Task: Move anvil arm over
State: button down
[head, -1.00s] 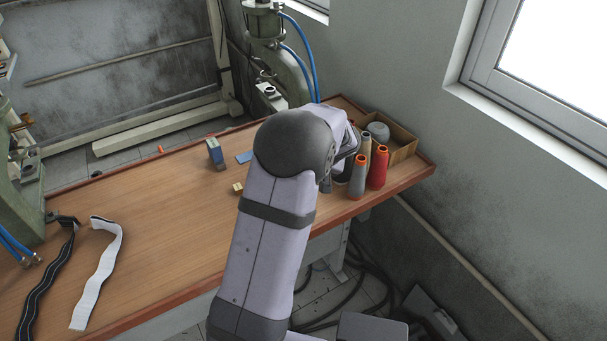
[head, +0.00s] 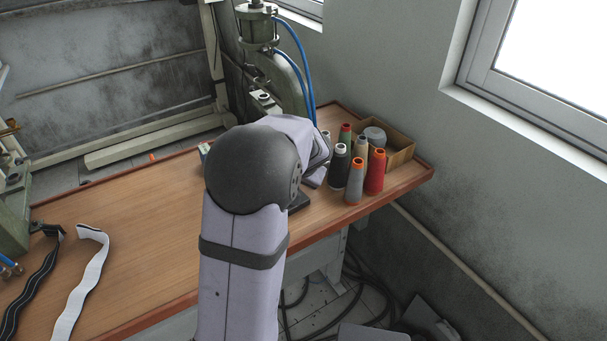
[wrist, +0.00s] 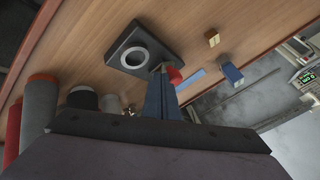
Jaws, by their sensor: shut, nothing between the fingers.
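My gripper (wrist: 164,96) shows in the wrist view as two blue-grey fingers close together, with nothing visible held. A dark square block with a pale ring on top (wrist: 124,42) lies on the table just beyond the fingertips. I cannot tell whether the fingers touch it. A small round red thing (wrist: 175,76) is right beside the fingers. In the head view my arm hides the gripper, and only a dark edge of the block (head: 299,203) shows. A green-grey press (head: 291,88) stands at the back; another press (head: 14,205) is at the left edge. I cannot tell which part is the anvil arm.
Several thread spools stand on the right, including a red one (head: 375,174) and a black one (head: 339,169), by an open box (head: 402,152). Two straps (head: 78,290) lie at the left. The table's middle (head: 140,220) is clear. A blue item (wrist: 231,74) and yellow blocks (wrist: 212,39) lie beyond the block.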

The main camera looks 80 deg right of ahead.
jog(key=s+b, duration=0.1)
jog(key=s, duration=0.1)
jog(key=s+b, duration=0.1)
jog(key=shift+s+a+f, duration=0.2)
jog(key=shift+s, duration=0.2)
jog(key=b+v, duration=0.1)
jog(key=v, duration=0.9)
jog(key=shift+r, duration=0.2)
jog(key=shift+w, duration=0.1)
